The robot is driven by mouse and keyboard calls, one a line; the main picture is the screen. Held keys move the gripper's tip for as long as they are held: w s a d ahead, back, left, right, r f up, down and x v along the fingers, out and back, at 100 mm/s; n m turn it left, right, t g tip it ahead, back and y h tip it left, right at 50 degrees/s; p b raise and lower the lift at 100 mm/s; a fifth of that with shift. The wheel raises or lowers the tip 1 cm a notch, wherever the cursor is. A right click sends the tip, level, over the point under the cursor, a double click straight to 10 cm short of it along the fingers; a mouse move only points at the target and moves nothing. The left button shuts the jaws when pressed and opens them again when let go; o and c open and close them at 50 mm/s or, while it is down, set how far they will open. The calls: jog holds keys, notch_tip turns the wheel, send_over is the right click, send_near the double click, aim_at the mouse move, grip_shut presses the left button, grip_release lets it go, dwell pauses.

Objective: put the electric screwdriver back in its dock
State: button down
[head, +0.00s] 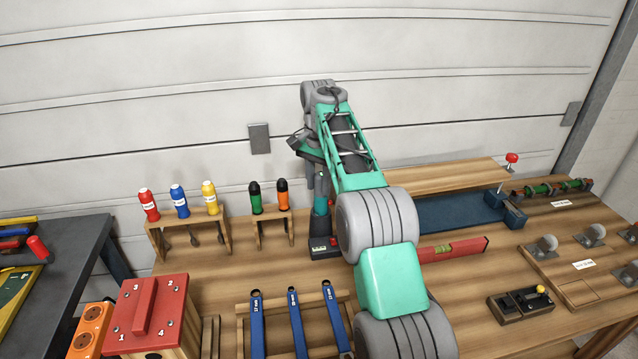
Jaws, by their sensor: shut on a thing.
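The electric screwdriver (320,208), teal and dark, stands about upright left of my arm near the middle of the bench. My gripper (317,172) points down and is shut on its upper part. My wrist and arm hide some of it. The screwdriver's lower end meets the dock in the picture. I cannot tell whether it is seated in it or just above it.
A wooden rack (272,222) with green and orange-handled tools stands close left of the dock. A red level (455,248) lies right of my arm. Blue wrenches (293,318) lie on a rack in front. A vise (510,205) is at the right.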

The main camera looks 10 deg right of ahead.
jog(key=shift+f+b, duration=0.35)
jog(key=shift+f, duration=0.05)
dwell(0.4)
jog(key=c, duration=0.6)
grip_release()
notch_tip(320, 180, up, 7)
jog(key=p, duration=0.7)
